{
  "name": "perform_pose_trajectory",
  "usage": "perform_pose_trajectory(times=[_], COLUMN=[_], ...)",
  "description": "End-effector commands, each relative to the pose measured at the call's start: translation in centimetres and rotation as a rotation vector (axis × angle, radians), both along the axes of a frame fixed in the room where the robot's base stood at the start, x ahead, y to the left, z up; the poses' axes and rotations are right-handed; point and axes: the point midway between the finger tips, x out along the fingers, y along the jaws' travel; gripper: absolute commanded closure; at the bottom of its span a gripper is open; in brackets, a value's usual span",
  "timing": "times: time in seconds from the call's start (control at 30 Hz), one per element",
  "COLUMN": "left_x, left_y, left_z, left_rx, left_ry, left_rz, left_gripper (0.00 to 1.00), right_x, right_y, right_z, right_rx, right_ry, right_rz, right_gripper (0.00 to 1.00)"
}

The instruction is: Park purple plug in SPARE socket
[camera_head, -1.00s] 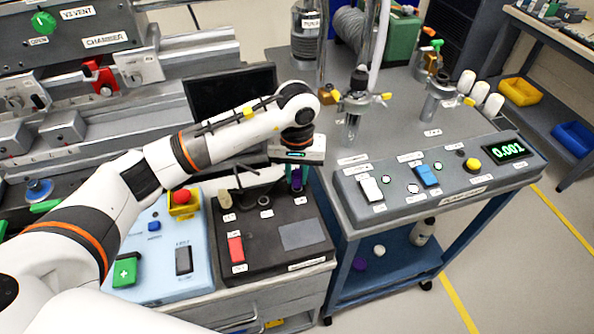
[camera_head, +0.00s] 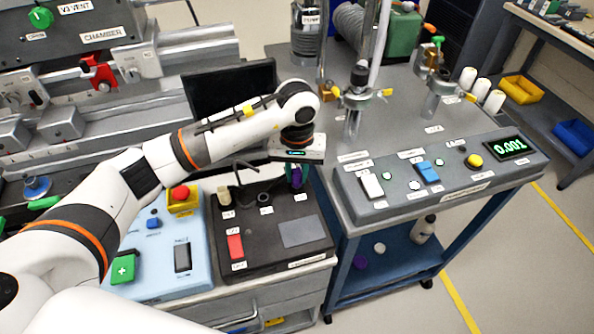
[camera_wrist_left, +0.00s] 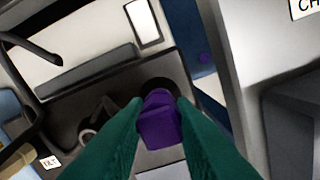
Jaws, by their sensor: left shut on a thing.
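My left gripper (camera_head: 295,176) has green fingers and is shut on the purple plug (camera_head: 297,182). It holds the plug over the back right part of the dark socket box (camera_head: 252,251). In the left wrist view the purple plug (camera_wrist_left: 158,122) sits between the fingertips (camera_wrist_left: 160,108), with a dark round socket (camera_wrist_left: 161,86) just beyond it. I cannot tell whether the plug touches that socket. An open ring socket (camera_head: 266,198) and a beige plug (camera_head: 225,195) are to the left on the box. The socket labels are too small to read. My right gripper is not in view.
A light blue panel with a red stop button (camera_head: 181,193) adjoins the box on the left. A cart with a grey control panel (camera_head: 440,175) stands on the right. A dark monitor (camera_head: 228,92) is behind the arm. Dark cables arch behind the sockets.

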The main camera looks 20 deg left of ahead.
Motion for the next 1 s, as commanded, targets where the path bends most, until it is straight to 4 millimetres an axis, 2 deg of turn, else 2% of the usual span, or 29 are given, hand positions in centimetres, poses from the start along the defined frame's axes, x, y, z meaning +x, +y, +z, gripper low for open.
perform_pose_trajectory(times=[0.37,0.4,0.53,0.57,0.87,1.0], left_x=[0.0,0.0,0.0,0.0,0.0,0.1], left_y=[0.0,0.0,0.0,0.0,0.0,0.0], left_z=[-0.3,-0.2,-0.3,-0.3,-0.1,1.4], left_rx=[0.0,0.0,0.0,0.0,0.0,0.0], left_ry=[-0.001,-0.001,-0.001,-0.001,-0.001,-0.005], left_rz=[0.0,0.0,0.0,0.0,0.0,-0.001], left_gripper=[1.0,0.76,0.54,0.52,0.52,0.52], right_x=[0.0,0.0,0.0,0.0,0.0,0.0], right_y=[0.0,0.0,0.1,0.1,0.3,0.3], right_z=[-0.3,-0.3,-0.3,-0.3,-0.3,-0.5], right_rx=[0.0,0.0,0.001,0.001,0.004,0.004], right_ry=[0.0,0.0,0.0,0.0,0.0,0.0], right_rz=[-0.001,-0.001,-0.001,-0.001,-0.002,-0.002], right_gripper=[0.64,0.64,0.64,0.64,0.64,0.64])
